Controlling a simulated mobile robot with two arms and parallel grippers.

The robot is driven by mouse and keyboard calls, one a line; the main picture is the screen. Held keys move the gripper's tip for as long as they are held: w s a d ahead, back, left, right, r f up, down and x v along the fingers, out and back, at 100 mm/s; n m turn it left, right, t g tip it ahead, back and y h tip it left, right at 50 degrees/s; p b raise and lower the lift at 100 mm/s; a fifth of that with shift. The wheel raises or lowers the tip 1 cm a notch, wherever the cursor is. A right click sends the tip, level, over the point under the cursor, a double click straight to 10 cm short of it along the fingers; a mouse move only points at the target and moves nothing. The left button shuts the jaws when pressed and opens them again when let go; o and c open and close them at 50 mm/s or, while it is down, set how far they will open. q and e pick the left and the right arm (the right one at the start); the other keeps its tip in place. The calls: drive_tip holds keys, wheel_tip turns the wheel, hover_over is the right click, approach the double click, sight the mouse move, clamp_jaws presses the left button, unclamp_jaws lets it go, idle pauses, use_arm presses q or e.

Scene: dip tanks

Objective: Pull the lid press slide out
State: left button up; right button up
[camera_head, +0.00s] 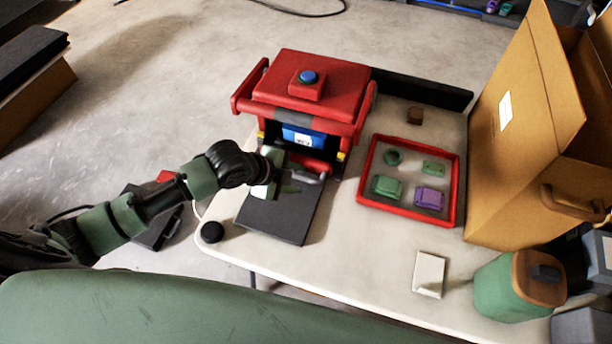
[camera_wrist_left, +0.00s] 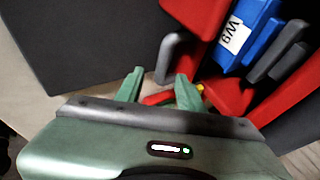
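The lid press (camera_head: 315,85) is a red machine with a blue button on top, at the back middle of the table. Low in its front opening is the red slide (camera_head: 308,161), with a grey handle (camera_head: 312,177) at its front. In the left wrist view the grey bent handle (camera_wrist_left: 174,57) stands just beyond the fingertips. My left gripper (camera_head: 284,172) is at the press front, left of the handle. In the left wrist view its two fingers (camera_wrist_left: 158,90) are apart with nothing gripped between them. My right gripper is not in view.
A dark plate (camera_head: 278,222) lies before the press, under my left gripper. A red-rimmed tray (camera_head: 455,205) with green and purple pieces is to the right. A small white box (camera_head: 429,274), a black puck (camera_head: 212,232) and a tall cardboard box (camera_head: 515,130) stand around.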

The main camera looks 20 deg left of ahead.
sight(309, 180)
use_arm(q)
drive_tip(key=x, duration=0.3)
drive_tip(key=shift+w+d+r, duration=0.1)
drive_tip(key=shift+d+r, duration=0.05)
drive_tip(key=shift+w+d+f, duration=0.15)
drive_tip(key=shift+w+f, duration=0.05)
drive_tip(key=shift+f, duration=0.15)
clamp_jaws()
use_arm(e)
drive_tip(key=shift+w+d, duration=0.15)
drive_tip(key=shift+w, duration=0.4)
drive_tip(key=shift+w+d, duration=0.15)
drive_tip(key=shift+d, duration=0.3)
